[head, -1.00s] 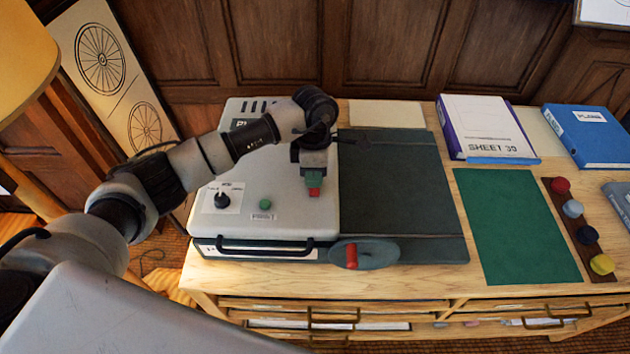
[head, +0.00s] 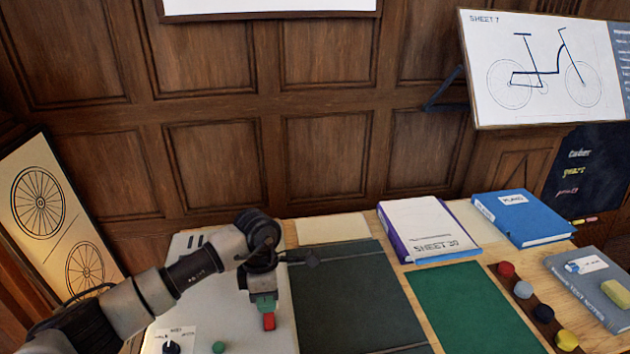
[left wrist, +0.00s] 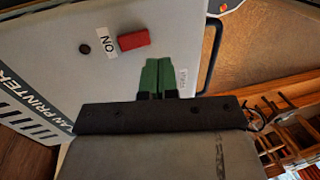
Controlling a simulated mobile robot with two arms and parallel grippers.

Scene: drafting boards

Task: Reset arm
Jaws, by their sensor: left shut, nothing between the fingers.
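My left gripper (head: 265,299) has green fingers, shut with nothing between them. It points down over the pale plan printer (head: 205,300). In the head view a red switch (head: 269,321) shows just below the fingertips. In the left wrist view the shut green fingers (left wrist: 160,78) are apart from the red switch (left wrist: 133,39), which lies beside an "ON" label (left wrist: 107,42). A green button (head: 219,347) and a dark knob (head: 171,347) show at the bottom of the head view. My right gripper is not in view.
A dark board (head: 350,300) adjoins the printer's right side. Farther right are a green mat (head: 470,310), a "SHEET 39" binder (head: 428,225), a blue binder (head: 525,217) and a strip of coloured knobs (head: 535,305). A wheel drawing (head: 50,215) leans at left.

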